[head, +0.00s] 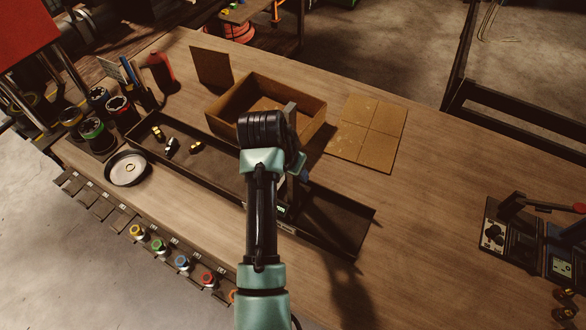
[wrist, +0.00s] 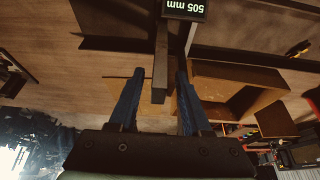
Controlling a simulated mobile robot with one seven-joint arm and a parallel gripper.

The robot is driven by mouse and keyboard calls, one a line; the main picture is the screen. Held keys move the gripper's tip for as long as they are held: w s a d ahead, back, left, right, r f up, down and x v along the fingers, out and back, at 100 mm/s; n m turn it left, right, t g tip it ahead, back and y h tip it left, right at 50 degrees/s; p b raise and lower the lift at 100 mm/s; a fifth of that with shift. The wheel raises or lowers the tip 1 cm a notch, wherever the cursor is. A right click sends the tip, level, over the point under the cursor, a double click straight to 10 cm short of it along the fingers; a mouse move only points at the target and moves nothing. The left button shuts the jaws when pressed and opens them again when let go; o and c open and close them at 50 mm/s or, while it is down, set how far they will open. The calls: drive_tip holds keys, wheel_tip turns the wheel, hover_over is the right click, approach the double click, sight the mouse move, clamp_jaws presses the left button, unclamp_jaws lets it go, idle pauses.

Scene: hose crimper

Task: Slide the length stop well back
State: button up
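The length stop shows in the wrist view as a grey upright post (wrist: 161,66) beside a small display (wrist: 186,9) that reads 505 mm, upside down in that view. My gripper (wrist: 160,74) is open, with one blue finger on each side of the post and a visible gap on both sides. I cannot tell whether the fingertips reach past the post's end. In the head view, my arm covers most of the stop and the gripper. The stop sits at the long dark trough (head: 340,232).
An open cardboard box (head: 312,112) stands behind the trough, with a flat cardboard sheet (head: 368,132) to its right. Small brass fittings (head: 196,147) lie in the trough's left part. A round dish (head: 127,168) is in front. The bench right of the trough is mostly clear.

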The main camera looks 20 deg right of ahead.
drive_tip(key=shift+r, duration=0.1)
drive_tip(key=b+v, duration=0.1)
drive_tip(key=v, duration=1.1)
drive_tip(key=shift+r+b, duration=0.3)
drive_tip(key=shift+r, duration=0.1)
drive_tip(key=w+a+r+n+t+h+b, duration=0.1)
drive_tip(key=w+a+r+n+t+b, duration=0.15)
drive_tip(key=r+t, duration=0.6)
drive_tip(key=w+a+r+n+t+h+b, duration=0.15)
drive_tip(key=w+r+t, duration=0.3)
drive_tip(key=r, duration=0.75)
drive_tip(key=s+a+r+n+t+y+b, duration=0.1)
drive_tip(key=s+a+r+n+t+y, duration=0.2)
drive_tip(key=s+a+r+t, duration=0.2)
drive_tip(key=s+a+r+n+t+y, duration=0.3)
drive_tip(key=s+r+t, duration=0.3)
drive_tip(key=s+r, duration=0.3)
wheel_tip(320, 180, up, 5)
drive_tip(key=shift+s+a+f+n+t+b, duration=0.2)
drive_tip(key=shift+s+a+n+t+b, duration=0.15)
drive_tip(key=shift+a, duration=0.55)
